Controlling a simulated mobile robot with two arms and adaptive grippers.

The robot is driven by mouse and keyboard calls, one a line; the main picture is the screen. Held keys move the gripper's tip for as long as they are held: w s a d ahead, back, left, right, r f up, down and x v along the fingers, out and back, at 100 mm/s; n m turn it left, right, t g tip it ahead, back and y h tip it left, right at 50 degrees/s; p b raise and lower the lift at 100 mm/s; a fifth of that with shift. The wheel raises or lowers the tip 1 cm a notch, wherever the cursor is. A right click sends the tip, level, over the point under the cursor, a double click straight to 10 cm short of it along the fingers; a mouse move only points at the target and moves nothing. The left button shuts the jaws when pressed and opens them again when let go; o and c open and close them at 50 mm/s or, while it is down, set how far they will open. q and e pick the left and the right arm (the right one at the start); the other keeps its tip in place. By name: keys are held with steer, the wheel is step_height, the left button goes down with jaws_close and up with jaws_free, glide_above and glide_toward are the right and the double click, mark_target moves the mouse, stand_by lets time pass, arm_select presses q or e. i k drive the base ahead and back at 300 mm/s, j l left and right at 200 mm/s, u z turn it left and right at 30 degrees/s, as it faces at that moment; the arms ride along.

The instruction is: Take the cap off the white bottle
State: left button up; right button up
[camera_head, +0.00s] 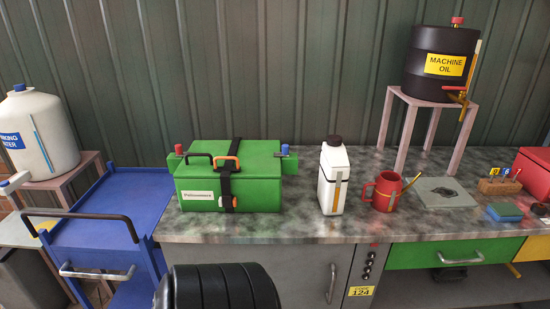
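The white bottle (333,178) stands upright on the grey mottled counter, right of the green box. Its dark cap (334,141) sits on its top. The bottle's front has a narrow see-through or yellowish strip and a small dark mark. A black ribbed rounded thing at the bottom edge may be part of my own arm; I cannot tell. Neither gripper shows in this view.
A green box (256,190) with a black strap stands left of the bottle. A red can (382,191) with a spout stands close on its right. A black machine oil drum (437,88) sits on a pink stand (404,133) behind. Counter (300,225) in front is clear.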

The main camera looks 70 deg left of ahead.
mark_target(335, 168)
steer(key=u, duration=1.9)
steer(key=l+u, duration=0.2)
steer(key=u, duration=0.55)
steer(key=i, duration=0.05)
